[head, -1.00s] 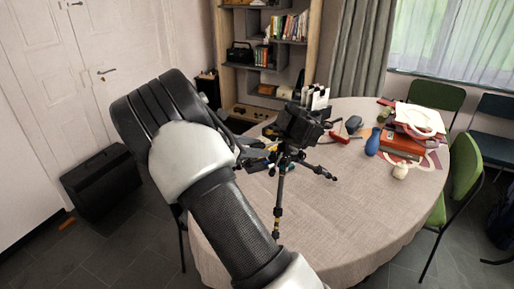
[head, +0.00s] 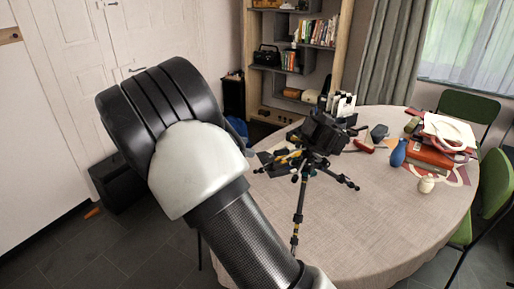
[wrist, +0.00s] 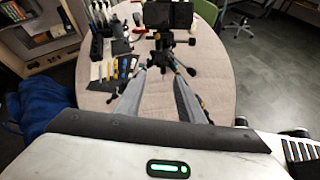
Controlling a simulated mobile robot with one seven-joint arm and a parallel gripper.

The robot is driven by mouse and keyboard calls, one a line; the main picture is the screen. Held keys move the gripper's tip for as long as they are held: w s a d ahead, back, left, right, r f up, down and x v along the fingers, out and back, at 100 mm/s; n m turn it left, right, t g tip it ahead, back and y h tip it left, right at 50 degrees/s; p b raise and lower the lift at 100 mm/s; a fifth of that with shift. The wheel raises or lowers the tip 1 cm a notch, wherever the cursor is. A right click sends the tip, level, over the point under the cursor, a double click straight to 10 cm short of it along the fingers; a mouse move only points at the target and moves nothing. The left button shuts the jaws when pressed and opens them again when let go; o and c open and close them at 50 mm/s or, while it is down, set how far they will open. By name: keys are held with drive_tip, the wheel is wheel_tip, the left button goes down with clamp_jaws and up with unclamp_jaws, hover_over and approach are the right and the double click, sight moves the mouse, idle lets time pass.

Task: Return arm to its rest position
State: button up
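My arm (head: 200,160) fills the lower left of the head view, bent at a black and white joint, and hides my gripper there. In the wrist view my gripper (wrist: 159,88) points out over the round table (wrist: 208,70); its two grey fingers stand apart with nothing held between them. A black camera on a small tripod (head: 318,140) stands on the table in the head view. In the wrist view the tripod (wrist: 166,38) shows just beyond the fingertips; I cannot tell the exact gap.
The table (head: 370,215) also bears red books (head: 428,157), a blue vase (head: 399,153) and several tools (wrist: 115,68). Green chairs (head: 492,185) stand at the right, a bookshelf (head: 262,75) behind, a black case (head: 117,183) at the left. A blue bag (wrist: 45,105) lies beside the table.

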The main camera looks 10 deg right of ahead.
drive_tip(key=shift+v, duration=0.95)
